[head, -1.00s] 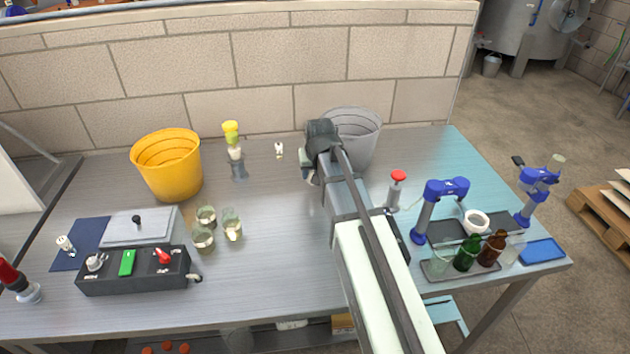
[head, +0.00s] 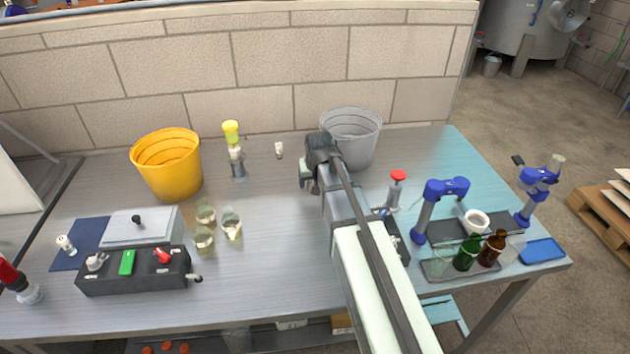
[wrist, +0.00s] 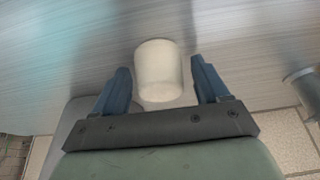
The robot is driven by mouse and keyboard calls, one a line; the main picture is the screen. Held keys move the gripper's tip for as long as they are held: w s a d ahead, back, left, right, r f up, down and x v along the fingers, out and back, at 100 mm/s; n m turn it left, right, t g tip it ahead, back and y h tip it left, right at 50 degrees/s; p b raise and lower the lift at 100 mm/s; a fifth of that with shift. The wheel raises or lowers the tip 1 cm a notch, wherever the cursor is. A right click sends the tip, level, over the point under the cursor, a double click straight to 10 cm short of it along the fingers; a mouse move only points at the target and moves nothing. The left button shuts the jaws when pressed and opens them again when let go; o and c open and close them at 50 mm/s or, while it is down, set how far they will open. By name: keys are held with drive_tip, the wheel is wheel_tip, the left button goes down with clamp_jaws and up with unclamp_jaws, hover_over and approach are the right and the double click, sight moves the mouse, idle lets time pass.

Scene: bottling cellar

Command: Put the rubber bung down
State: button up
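The rubber bung (wrist: 159,72) is a pale cream, rounded cylinder in the wrist view. It sits between the two blue fingertips of my gripper (wrist: 163,83), with a narrow gap showing on each side, so the fingers are open around it. The bench top (wrist: 60,60) lies behind it; I cannot tell for sure whether the bung touches the bench.
A grey bucket (head: 350,137) stands just behind my gripper. A small white fitting (head: 279,150) and a yellow-topped device (head: 234,155) are to its left. Glass jars (head: 232,224) and a yellow bucket (head: 168,166) stand farther left. A red-topped tool (head: 395,190) is to the right.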

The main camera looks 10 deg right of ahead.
drive_tip(key=shift+o, duration=0.3)
drive_tip(key=shift+r, duration=0.1)
drive_tip(key=v, duration=1.2)
drive_tip(key=shift+w+r, duration=0.1)
drive_tip(key=shift+r, duration=0.05)
